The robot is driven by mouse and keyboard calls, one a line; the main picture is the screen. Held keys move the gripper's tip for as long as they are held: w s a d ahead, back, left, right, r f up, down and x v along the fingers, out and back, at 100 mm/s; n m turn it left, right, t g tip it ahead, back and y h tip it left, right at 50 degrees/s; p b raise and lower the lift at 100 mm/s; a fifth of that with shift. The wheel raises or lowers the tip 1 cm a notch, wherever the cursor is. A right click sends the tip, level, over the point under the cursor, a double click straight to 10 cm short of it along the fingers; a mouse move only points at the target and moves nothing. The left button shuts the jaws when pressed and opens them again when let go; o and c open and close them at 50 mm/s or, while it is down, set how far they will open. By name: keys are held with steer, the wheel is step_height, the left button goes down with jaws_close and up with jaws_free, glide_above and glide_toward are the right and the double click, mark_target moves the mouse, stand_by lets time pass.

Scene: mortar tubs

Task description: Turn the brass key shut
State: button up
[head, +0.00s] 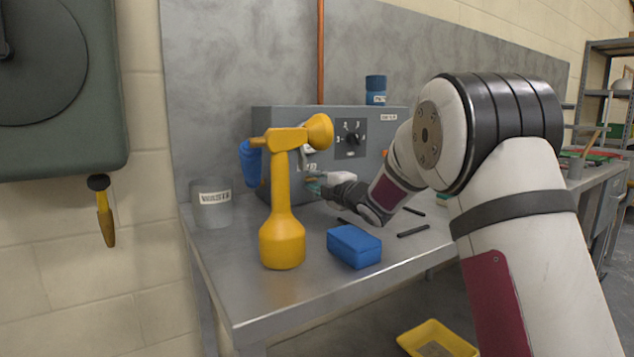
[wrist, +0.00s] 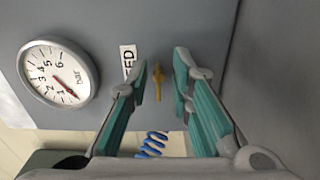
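The brass key (wrist: 158,80) is a small yellow piece on the grey panel face (wrist: 220,50), beside a white label (wrist: 128,58) whose lettering is only partly visible. My gripper (wrist: 161,74) is open, with one teal finger on each side of the key in the wrist view. I see no finger touching the key. The gap in depth is hard to judge. In the head view my gripper (head: 313,187) is close to the front of the grey box (head: 375,130). The key is too small and covered to make out clearly there.
A yellow lamp-shaped object (head: 282,240) stands in front of the box. A blue box (head: 354,246) and dark rods (head: 412,230) lie on the metal bench (head: 260,300). A pressure gauge (wrist: 58,77) and blue coil (wrist: 152,144) are near the key. A grey tub (head: 212,210) stands left.

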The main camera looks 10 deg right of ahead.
steer(key=v, duration=1.2)
steer(key=shift+r, duration=0.1)
steer(key=shift+s, duration=0.1)
